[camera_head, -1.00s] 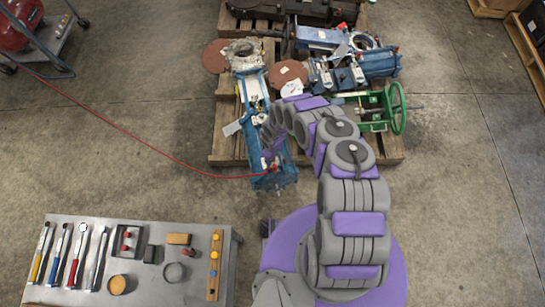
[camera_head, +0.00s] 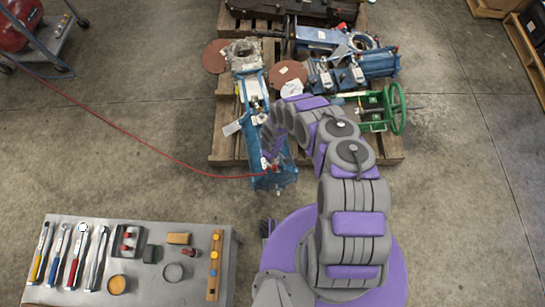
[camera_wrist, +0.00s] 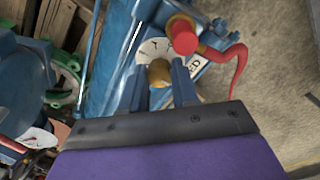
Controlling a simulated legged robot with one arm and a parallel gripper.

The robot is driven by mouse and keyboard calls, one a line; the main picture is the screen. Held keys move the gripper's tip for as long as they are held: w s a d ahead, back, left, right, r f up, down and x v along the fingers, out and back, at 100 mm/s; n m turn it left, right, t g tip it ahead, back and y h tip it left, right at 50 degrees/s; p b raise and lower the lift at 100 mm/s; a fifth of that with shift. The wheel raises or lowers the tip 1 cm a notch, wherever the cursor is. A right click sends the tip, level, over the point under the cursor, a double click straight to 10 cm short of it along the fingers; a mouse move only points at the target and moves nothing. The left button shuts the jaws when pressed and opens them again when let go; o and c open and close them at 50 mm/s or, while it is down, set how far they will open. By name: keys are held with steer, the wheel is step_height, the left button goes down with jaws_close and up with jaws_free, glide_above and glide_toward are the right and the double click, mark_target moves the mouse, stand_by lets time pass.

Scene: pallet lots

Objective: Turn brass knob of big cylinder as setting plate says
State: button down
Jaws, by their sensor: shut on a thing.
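The big blue cylinder (camera_head: 264,160) lies lengthwise on the pallet's left side; its blue body also fills the upper left middle of the wrist view (camera_wrist: 108,62). Its brass knob (camera_wrist: 159,72) sits in front of a white round dial (camera_wrist: 153,47) with dark marks. My gripper (camera_wrist: 160,80) is shut on the brass knob, one finger on each side. Fingers and knob hide the dial's lower part. A white plate with dark letters (camera_wrist: 196,66) shows beside the dial, partly covered, so I cannot read it whole. In the head view my arm hides the knob.
A red fitting (camera_wrist: 184,38) with a red hose (camera_wrist: 236,62) stands close to the right of the knob. Other blue cylinders (camera_head: 352,72) and a green handwheel (camera_head: 398,108) share the pallet (camera_head: 228,146). A tool table (camera_head: 140,232) stands at lower left.

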steer(key=shift+w+a, duration=0.1)
steer(key=m+p, duration=0.1)
steer(key=m, duration=0.2)
steer(key=shift+a+r, duration=0.1)
steer(key=m+p, duration=0.1)
steer(key=m, duration=0.2)
steer(key=shift+w, duration=0.1)
steer(key=m, duration=0.3)
steer(key=shift+m, duration=0.3)
steer(key=m, duration=0.3)
steer(key=shift+m+h+b, duration=0.3)
steer(key=shift+b, duration=0.05)
steer(key=m+b, duration=0.1)
steer(key=m, duration=0.5)
steer(key=m+b, duration=0.1)
steer(key=m, duration=0.5)
steer(key=shift+w+g+b, duration=0.1)
steer(key=shift+g+b, duration=0.2)
steer(key=shift+b, duration=0.1)
steer(key=shift+m, duration=0.3)
